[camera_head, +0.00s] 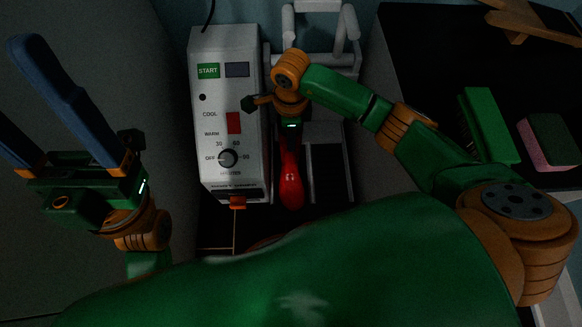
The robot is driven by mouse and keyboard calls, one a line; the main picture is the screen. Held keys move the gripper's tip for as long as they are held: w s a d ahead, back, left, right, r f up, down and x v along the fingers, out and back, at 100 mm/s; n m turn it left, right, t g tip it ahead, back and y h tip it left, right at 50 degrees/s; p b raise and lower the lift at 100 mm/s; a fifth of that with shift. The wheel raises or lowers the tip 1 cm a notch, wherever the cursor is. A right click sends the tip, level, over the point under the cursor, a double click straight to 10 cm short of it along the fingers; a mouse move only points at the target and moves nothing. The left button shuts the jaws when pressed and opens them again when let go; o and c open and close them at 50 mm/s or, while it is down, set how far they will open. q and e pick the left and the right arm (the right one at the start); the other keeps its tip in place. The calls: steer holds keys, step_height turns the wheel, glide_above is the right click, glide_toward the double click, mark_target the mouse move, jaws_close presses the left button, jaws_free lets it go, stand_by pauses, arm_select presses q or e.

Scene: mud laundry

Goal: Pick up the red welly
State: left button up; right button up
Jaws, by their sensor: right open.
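The red welly (291,186) shows just below my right gripper in the picture, beside the white control box; its upper part is partly hidden by the gripper. My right gripper (284,150) is open, with its dark fingers pointing down the picture at the welly's upper end. Whether the fingers touch it or lie around it, I cannot tell. My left gripper (32,105) is at the far left, away from the welly, with its two blue fingers spread and nothing between them.
The white control box (222,60) has a START button and a dial. A white tube rack (345,30) stands behind the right gripper. On the black surface (425,50) at right are a green brush-like block (487,124), a pink-and-green sponge (548,142) and a wooden piece (535,20).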

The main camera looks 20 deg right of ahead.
jaws_close()
stand_by(1.4)
